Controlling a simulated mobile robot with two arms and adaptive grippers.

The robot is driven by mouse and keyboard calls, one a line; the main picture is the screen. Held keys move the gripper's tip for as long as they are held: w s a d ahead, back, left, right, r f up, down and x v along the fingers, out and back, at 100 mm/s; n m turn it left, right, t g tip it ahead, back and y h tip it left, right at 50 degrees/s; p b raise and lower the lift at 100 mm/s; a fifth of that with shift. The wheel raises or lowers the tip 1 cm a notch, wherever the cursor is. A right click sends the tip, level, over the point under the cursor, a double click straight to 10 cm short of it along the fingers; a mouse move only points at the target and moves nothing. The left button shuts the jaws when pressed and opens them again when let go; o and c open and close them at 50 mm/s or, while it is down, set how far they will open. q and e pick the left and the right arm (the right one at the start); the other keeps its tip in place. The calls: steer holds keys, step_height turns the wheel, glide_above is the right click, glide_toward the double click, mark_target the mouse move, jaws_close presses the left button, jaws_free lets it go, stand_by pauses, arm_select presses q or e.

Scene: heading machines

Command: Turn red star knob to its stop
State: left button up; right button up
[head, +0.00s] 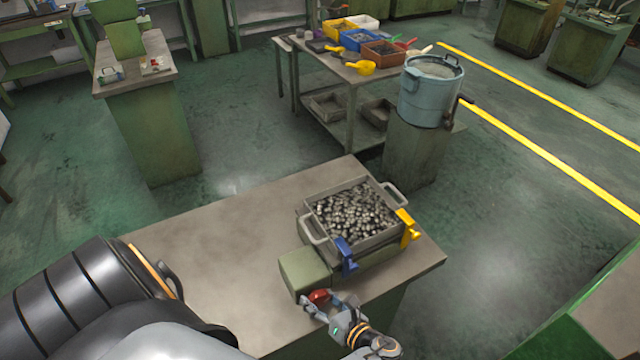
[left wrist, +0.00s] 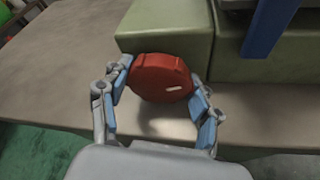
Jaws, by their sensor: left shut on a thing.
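The red star knob (head: 319,296) sits on the front face of a green block at the near edge of the bench. In the left wrist view the red knob (left wrist: 161,77) fills the space between the fingers, with a short pale mark on its face. My left gripper (head: 322,302) is shut on the knob, with one blue-padded finger on each side; the fingers also show in the left wrist view (left wrist: 160,88). My right gripper is not in view.
The green block (head: 304,271) adjoins a metal tray (head: 313,228) of small metal parts, with a blue clamp (head: 346,256) and a yellow clamp (head: 408,228). The bench top (head: 205,245) left of it is clear. A blue-grey drum (head: 428,98) stands beyond.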

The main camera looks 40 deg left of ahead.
mark_target(319, 294)
arm_select(q)
steer(key=shift+w+a+r+m, duration=0.1)
steer(key=shift+m, duration=0.3)
steer(key=o, duration=1.2)
steer(key=shift+c, duration=0.2)
step_height(319, 294, up, 10)
steer(key=shift+f, duration=0.1)
